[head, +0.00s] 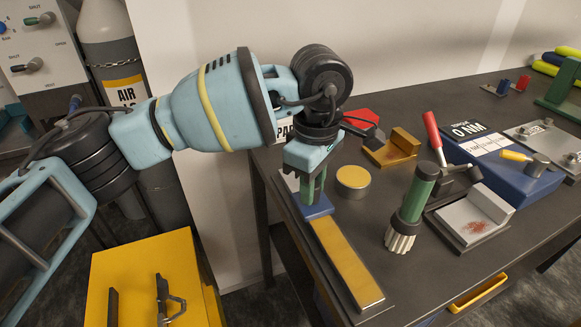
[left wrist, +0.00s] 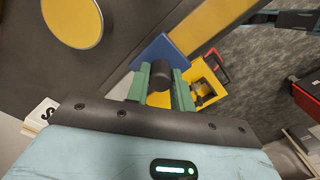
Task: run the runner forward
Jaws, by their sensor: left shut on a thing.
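The runner (head: 318,212) is a blue block on a long rail (head: 346,262) with a yellow top, at the bench's left edge in the head view. The runner sits near the far end of the rail, and the yellow strip stretches toward the near end. My left gripper (head: 313,190) points down over the runner. In the left wrist view its green fingers (left wrist: 160,88) are on either side of the runner's black knob (left wrist: 160,73), shut on it. The blue runner (left wrist: 152,50) shows beyond the knob. My right gripper is not in view.
A yellow-topped disc (head: 353,180) stands close to the right of my left gripper. A dark green cylinder with a white ribbed foot (head: 402,238) and a red-handled clamp (head: 434,140) are farther right. A yellow cabinet (head: 130,262) stands at lower left. The rail's yellow strip looks clear.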

